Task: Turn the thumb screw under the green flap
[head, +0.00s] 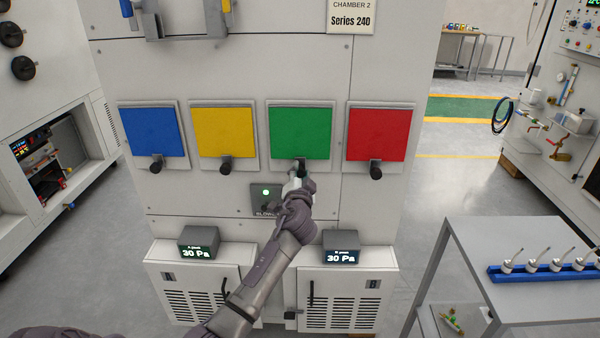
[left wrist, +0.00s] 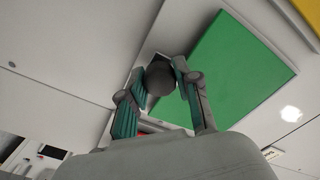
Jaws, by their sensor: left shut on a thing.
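The green flap (head: 300,132) is a square panel on the chamber's front, third in a row of coloured flaps, and it looks closed. It also shows in the left wrist view (left wrist: 240,70). A dark round thumb screw (left wrist: 160,78) sits at the flap's edge. My left gripper (left wrist: 160,85) is shut on this screw, one finger on each side of it. In the head view my left gripper (head: 299,172) hides most of the screw. My right gripper is not in view.
Blue (head: 153,132), yellow (head: 224,132) and red (head: 381,134) flaps with dark knobs flank the green one. A blower switch box (head: 264,191) and two 30 Pa displays (head: 199,244) (head: 341,248) are below. A grey table (head: 500,240) with a blue rack (head: 545,272) stands at right.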

